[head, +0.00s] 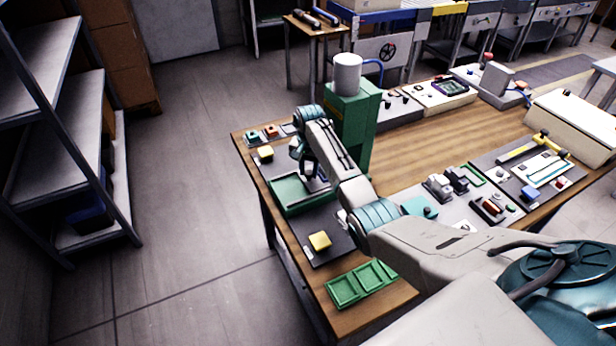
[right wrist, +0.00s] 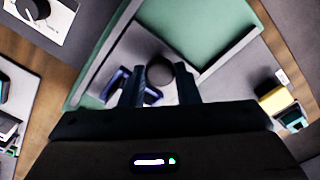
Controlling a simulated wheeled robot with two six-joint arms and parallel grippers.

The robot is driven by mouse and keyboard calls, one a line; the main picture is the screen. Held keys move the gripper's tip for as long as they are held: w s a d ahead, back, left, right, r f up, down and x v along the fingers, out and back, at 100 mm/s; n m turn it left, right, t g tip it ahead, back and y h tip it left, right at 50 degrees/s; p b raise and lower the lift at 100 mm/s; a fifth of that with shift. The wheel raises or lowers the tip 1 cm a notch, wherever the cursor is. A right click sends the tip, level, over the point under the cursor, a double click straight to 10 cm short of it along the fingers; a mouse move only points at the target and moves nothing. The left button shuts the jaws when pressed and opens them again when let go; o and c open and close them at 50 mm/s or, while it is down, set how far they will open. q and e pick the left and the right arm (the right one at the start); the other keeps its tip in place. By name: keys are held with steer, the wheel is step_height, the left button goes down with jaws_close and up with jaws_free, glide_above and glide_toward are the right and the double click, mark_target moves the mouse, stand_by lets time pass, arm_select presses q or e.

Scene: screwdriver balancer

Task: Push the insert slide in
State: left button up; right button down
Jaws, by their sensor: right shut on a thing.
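The right gripper is shut on the knob. In the head view my right gripper (head: 308,178) reaches down over the green base (head: 290,198), beside the green machine (head: 347,125) with a white cylinder on top. The arm hides much of the slide there. My left gripper is not in view.
Several small parts and fixtures stand to the right. A metal shelf (head: 60,130) stands at the left, apart from the table.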

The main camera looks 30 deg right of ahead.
steer(key=c, duration=1.2)
jaws_free()
steer(key=shift+o, duration=0.5)
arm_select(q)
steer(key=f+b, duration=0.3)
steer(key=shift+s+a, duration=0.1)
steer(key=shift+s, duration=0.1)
arm_select(e)
step_height(320, 180, up, 11)
steer(key=shift+f, duration=0.1)
